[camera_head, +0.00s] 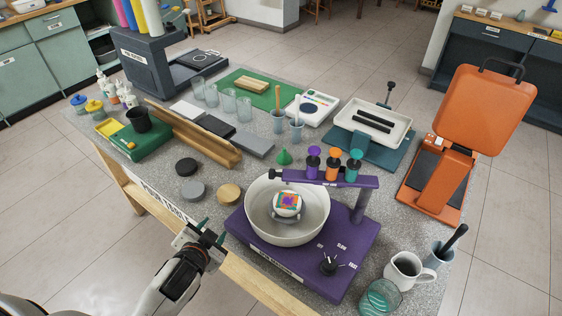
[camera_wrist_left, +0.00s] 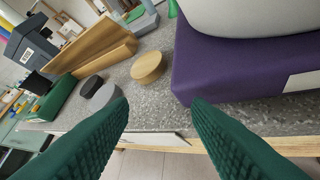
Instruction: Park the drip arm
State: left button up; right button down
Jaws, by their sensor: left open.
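The purple drip arm (camera_head: 345,178) stretches over the white bowl (camera_head: 262,226) of the purple spin machine (camera_head: 345,243), with its free end toward the left. It carries purple, orange and teal drippers (camera_head: 334,165). A ball with a coloured square pattern (camera_head: 287,204) sits in the bowl, beneath the arm's free end. A black dial (camera_head: 328,266) is on the base's front. My left gripper (camera_head: 205,236) is open and empty, at the table's front edge, left of the machine. In the left wrist view, its green fingers (camera_wrist_left: 160,125) are apart, with the purple base (camera_wrist_left: 225,75) to the right. My right gripper is not seen.
Round discs (camera_head: 229,194) and a wooden trough (camera_head: 195,135) lie left of the bowl. A white mug (camera_head: 403,272) and a teal glass (camera_head: 380,298) stand right of the machine. An orange press (camera_head: 440,180) stands at the right. A green funnel (camera_head: 284,157) is behind the bowl.

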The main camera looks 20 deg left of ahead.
pick_arm(q)
jog(key=w+r+m+t+h, duration=0.2)
jog(key=w+r+m+t, duration=0.25)
jog(key=r, duration=0.25)
jog(key=m+g+h, duration=0.5)
jog(key=m+h, duration=0.9)
jog(key=m, duration=0.5)
send_near(275, 172)
jog(key=p+x, duration=0.1)
jog(key=x, duration=0.2)
jog(key=p+x, duration=0.1)
jog(key=x, duration=0.2)
jog(key=p+x, duration=0.1)
jog(key=x, duration=0.3)
jog(key=shift+w+a+f+p, duration=0.1)
jog(key=shift+w+f+p, duration=0.1)
jog(key=shift+f+p, duration=0.15)
jog(key=shift+w+d, duration=0.35)
jog(key=shift+d, duration=0.1)
jog(key=shift+f, duration=0.1)
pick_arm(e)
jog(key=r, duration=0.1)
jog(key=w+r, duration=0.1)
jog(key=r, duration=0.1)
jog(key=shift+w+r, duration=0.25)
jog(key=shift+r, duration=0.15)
pick_arm(q)
grip_shut()
